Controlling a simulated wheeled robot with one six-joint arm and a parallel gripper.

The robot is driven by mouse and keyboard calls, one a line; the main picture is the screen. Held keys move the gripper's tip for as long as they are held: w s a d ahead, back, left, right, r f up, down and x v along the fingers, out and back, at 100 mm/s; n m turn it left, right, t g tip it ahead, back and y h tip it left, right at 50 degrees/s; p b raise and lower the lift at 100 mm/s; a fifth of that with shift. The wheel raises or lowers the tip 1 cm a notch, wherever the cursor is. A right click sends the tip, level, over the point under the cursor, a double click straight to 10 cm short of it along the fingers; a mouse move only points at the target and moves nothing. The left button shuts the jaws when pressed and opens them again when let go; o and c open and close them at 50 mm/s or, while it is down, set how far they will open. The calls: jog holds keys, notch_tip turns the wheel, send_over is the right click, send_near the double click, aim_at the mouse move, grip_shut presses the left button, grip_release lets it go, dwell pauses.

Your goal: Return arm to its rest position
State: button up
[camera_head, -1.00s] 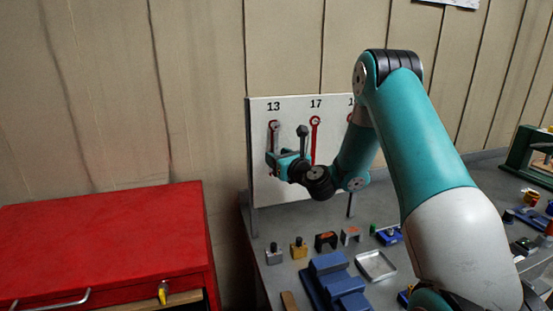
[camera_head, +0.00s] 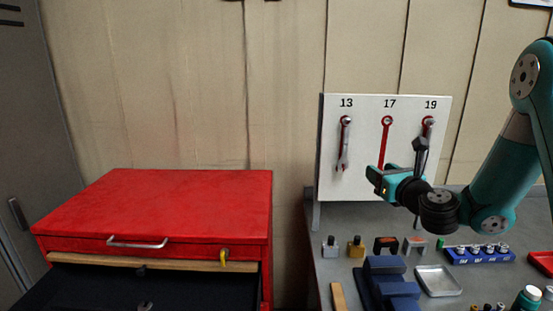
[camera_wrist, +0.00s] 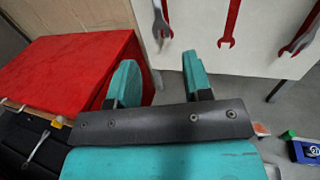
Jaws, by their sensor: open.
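My arm reaches in from the right in the head view. My gripper (camera_head: 374,182) is in front of the white tool board (camera_head: 365,110), below the 17 mark, and points left. In the wrist view my gripper's teal jaws (camera_wrist: 160,78) stand apart with nothing between them. A wrench (camera_head: 343,145) hangs under 13, and another wrench (camera_head: 428,127) under 19 is partly hidden by my wrist. Under 17 only a red wrench outline (camera_head: 386,140) shows.
A red tool cabinet (camera_head: 160,205) stands at left with a dark drawer (camera_head: 90,285) open; a wrench (camera_wrist: 37,148) lies in it in the wrist view.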

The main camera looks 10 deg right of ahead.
jog(key=s+a+r+n+g+y, duration=0.1)
jog(key=s+a+n+g+y, duration=0.35)
jog(key=a+n, duration=0.65)
jog(key=s+a+r+n+g+y, duration=0.1)
jog(key=s+a+n+g+y, duration=0.35)
jog(key=a+n, duration=0.7)
jog(key=s+f+n+g+h+b, duration=0.1)
jog(key=s+n+g+h, duration=0.4)
jog(key=s+n, duration=1.5)
jog(key=s+f+g, duration=0.1)
jog(key=s+g, duration=0.3)
jog(key=shift+a+h, duration=0.4)
jog(key=shift+a+f, duration=0.1)
jog(key=shift+a, duration=0.05)
